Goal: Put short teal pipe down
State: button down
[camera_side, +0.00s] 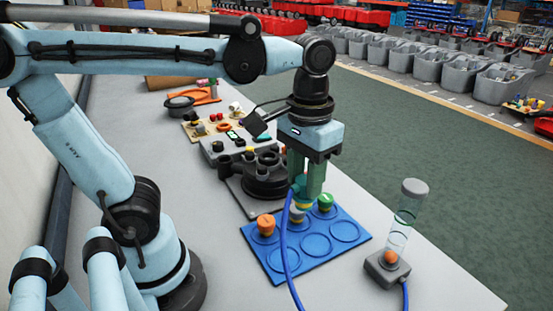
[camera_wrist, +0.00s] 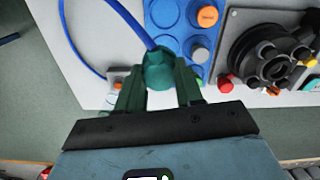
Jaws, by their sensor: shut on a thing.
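My gripper (camera_side: 305,190) points down over the blue tray (camera_side: 320,263) with round recesses. Its green fingers are shut on the short teal pipe (camera_side: 297,187). In the wrist view, the teal pipe (camera_wrist: 159,70) sits between the fingertips of my gripper (camera_wrist: 160,88). A blue hose (camera_wrist: 128,17) runs up to the pipe's end. The pipe is above the tray's back row, near a grey-topped piece (camera_side: 297,215). Whether it touches that piece I cannot tell. The fingers partly hide the pipe in the side view.
An orange-topped piece (camera_side: 266,226) and a green-topped piece (camera_side: 326,202) stand on the tray; its front recesses are empty. A dark round fixture (camera_side: 264,178) stands behind. A clear cylinder (camera_side: 399,232) rises from a grey box (camera_side: 386,271) at right.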

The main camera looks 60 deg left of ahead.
jog(key=s+d+f+m, duration=0.2)
jog(key=s+d, duration=0.5)
jog(key=s, duration=0.3)
jog(key=shift+w+a+f, duration=1.15)
jog(key=shift+a+f, duration=0.2)
jog(key=shift+f, duration=0.55)
jog(key=shift+w+a+f, duration=1.2)
jog(key=shift+a+f, duration=0.15)
jog(key=shift+f, duration=0.6)
jog(key=shift+w+a+f, duration=1.15)
jog(key=shift+a+f, duration=0.2)
jog(key=shift+f, duration=0.55)
jog(key=shift+f, duration=0.1)
jog(key=c, duration=0.7)
grip_release()
jog(key=shift+c, duration=0.2)
jog(key=shift+r, duration=6.05)
jog(key=w+a+f+t, duration=0.3)
jog(key=w+a+t, duration=0.1)
jog(key=t, duration=0.3)
jog(key=shift+w, duration=0.75)
